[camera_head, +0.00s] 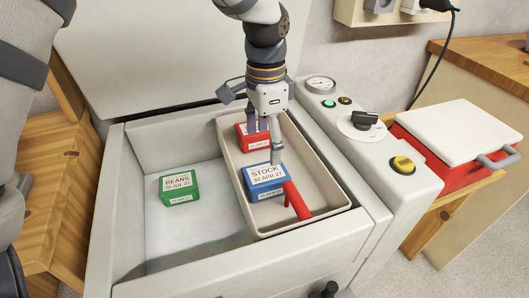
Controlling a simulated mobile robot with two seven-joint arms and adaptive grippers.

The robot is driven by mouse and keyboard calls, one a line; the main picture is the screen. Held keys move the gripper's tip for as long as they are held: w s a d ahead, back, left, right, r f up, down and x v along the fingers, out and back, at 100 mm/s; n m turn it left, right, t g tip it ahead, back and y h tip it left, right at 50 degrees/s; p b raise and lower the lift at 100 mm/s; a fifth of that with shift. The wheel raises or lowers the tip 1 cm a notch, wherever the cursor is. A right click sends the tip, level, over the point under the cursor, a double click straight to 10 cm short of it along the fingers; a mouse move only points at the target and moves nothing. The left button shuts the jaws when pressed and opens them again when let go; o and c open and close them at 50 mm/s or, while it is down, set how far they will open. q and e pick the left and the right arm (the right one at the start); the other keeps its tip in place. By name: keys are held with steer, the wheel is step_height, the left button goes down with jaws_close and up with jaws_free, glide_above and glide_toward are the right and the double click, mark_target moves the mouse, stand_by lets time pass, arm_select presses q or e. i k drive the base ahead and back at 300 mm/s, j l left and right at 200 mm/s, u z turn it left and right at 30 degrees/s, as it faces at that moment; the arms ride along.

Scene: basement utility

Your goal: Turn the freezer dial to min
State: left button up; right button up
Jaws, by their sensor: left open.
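The freezer dial (363,121) is a black knob on a round white plate, on the control panel along the freezer's right rim. Its markings are too small to read, so I cannot tell its setting. The chest freezer (118,215) stands open. My left gripper (267,140) points down over the beige basket inside it, left of the dial and apart from it. Its fingers are open beside the red box (246,142) and over the far edge of the blue STOCK box (265,179). My right gripper is not in view.
A gauge (320,84), small buttons (329,103) and a yellow knob (403,165) share the panel. The beige basket (336,196) also holds a red bar (297,201). A green BEANS box (179,189) lies left. A red cooler (462,132) with white lid stands right of the panel.

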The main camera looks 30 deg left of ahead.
mark_target(363, 121)
steer(key=k+l, duration=0.7)
steer(key=k, duration=0.2)
